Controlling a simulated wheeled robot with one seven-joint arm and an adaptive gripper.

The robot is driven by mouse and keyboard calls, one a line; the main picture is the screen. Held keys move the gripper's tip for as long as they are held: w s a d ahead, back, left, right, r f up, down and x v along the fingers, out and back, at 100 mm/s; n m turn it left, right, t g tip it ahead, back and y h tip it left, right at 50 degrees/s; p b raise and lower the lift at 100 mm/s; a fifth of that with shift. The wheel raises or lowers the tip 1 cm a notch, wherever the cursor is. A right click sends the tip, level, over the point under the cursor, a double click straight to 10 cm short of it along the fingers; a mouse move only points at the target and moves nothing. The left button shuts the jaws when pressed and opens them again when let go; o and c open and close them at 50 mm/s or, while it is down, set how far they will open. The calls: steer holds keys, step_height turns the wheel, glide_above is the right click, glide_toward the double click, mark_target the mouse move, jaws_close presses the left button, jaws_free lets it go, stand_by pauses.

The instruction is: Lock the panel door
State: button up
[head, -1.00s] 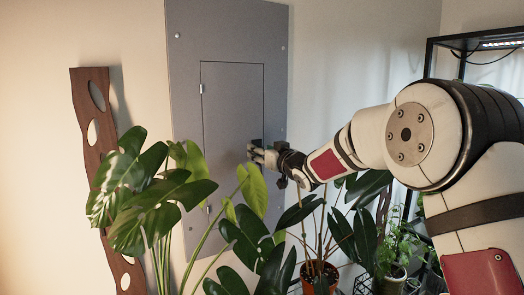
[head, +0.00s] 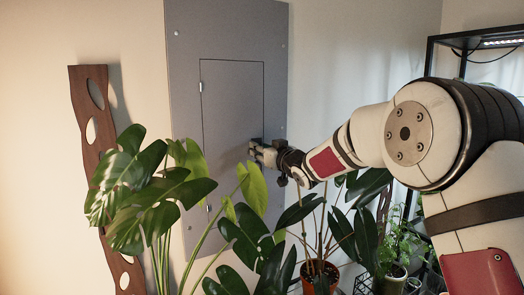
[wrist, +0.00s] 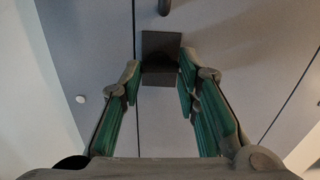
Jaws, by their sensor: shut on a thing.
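The grey panel door (head: 232,100) lies flat in its grey wall panel (head: 184,50) in the head view, with only a thin dark seam around it. A dark latch block (wrist: 161,50) sits by the door seam in the wrist view. My gripper (wrist: 160,72) has one finger at each side of this block and is shut on it. In the head view my gripper (head: 259,152) is at the door's right edge, and its fingers mostly hide the latch. I cannot tell which way the latch is turned.
A large leafy plant (head: 150,190) stands in front of the panel's lower left. A potted plant (head: 318,272) is below my arm. A wavy wooden board (head: 88,150) leans on the wall at left. A black shelf (head: 430,60) stands at right.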

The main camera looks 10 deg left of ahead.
steer(key=shift+s+a+f+n+b, duration=0.1)
steer(key=shift+f+n+b, duration=0.05)
steer(key=shift+n+b, duration=4.25)
steer(key=shift+a+f+n+b, duration=0.1)
steer(key=shift+f+n+b, duration=0.05)
steer(key=shift+n+b, duration=4.25)
steer(key=o, duration=1.2)
steer(key=shift+c, duration=0.2)
steer(key=shift+d+r, duration=0.1)
steer(key=v, duration=1.2)
